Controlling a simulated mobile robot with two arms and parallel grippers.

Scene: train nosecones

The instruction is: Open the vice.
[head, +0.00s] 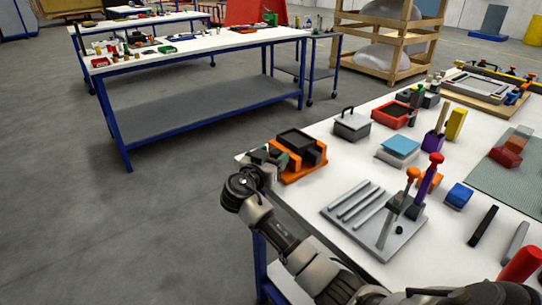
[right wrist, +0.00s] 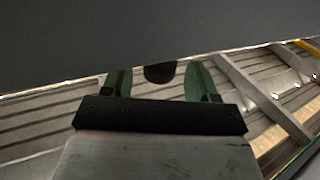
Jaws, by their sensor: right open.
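The vice is orange with dark grey jaw blocks (head: 308,156) and stands at the near left edge of the white table. Whether its jaws are apart is too small to tell. My right gripper (head: 268,158) is at the vice's left side, close to it or touching; the exact contact is hidden. In the right wrist view my right gripper (right wrist: 159,82) is open, with green pads apart. A dark rounded part (right wrist: 160,73) shows between the fingers; I cannot tell whether it belongs to the vice. My left gripper is not in view.
The white table (head: 300,199) also holds a grey box with a handle (head: 352,124), a red tray (head: 395,115), a blue-topped block (head: 400,147) and a grey slotted plate (head: 345,217). Open floor (head: 170,215) lies to the left.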

